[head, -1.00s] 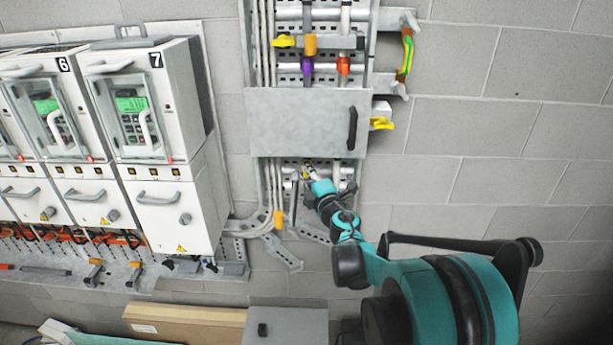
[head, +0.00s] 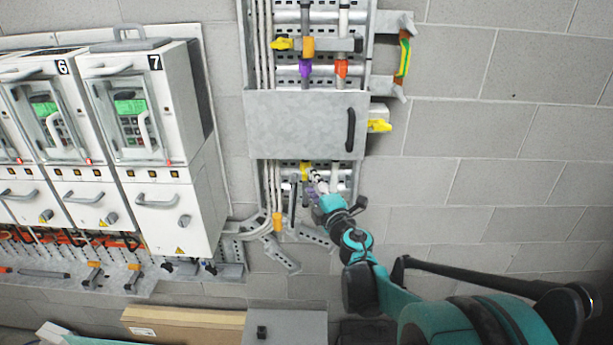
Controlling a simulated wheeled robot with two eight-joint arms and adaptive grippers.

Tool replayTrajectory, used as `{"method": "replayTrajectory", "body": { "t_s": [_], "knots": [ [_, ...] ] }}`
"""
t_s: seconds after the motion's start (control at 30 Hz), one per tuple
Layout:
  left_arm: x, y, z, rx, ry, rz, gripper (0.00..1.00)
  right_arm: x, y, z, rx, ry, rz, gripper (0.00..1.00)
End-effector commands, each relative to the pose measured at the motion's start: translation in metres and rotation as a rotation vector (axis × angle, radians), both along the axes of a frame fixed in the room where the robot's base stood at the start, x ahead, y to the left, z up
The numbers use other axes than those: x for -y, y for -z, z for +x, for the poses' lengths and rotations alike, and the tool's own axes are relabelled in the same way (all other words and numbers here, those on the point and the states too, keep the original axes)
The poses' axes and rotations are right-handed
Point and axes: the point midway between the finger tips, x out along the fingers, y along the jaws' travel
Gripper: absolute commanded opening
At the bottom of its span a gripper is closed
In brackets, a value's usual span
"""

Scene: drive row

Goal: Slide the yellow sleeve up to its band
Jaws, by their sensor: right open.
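The yellow sleeve (head: 306,171) sits on a vertical pipe just below the lower edge of the grey cover box. It is small in the head view, and I cannot make out its band. My right gripper (head: 315,183) is open, just below and slightly right of the yellow sleeve. Its fingers look apart from the sleeve, though the gap is too small to be sure. My left gripper is not in view.
The grey cover box (head: 300,125) with a black handle hangs directly above. A purple sleeve (head: 305,68) and an orange-red sleeve (head: 341,68) sit higher on the pipes. White drive cabinets (head: 150,140) stand at left. Bare block wall is at right.

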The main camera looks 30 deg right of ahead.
Motion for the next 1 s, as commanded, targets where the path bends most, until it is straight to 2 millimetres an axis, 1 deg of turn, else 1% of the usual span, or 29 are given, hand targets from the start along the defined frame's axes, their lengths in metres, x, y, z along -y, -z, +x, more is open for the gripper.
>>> {"method": "replayTrajectory", "body": {
  "t_s": [0.03,0.1,0.2,0.33,0.47,0.9,1.0],
  "knots": [
    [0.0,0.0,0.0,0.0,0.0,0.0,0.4,-0.001,0.0,-0.013,0.0,0.002,0.0,0.47],
    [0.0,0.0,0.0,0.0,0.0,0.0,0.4,-0.004,0.0,-0.027,0.0,0.002,0.0,0.47],
    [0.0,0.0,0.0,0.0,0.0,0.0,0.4,-0.006,0.0,-0.042,0.0,0.002,0.0,0.47],
    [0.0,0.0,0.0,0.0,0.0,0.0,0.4,-0.008,0.0,-0.055,0.0,0.001,0.0,0.47],
    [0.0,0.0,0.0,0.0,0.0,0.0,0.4,-0.009,0.0,-0.059,0.0,0.0,0.0,0.47],
    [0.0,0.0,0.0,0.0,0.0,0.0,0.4,-0.009,0.0,-0.059,0.0,0.0,0.0,0.47],
    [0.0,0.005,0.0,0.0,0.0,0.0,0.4,-0.01,0.001,-0.06,0.01,0.007,0.017,0.47]
  ]
}}
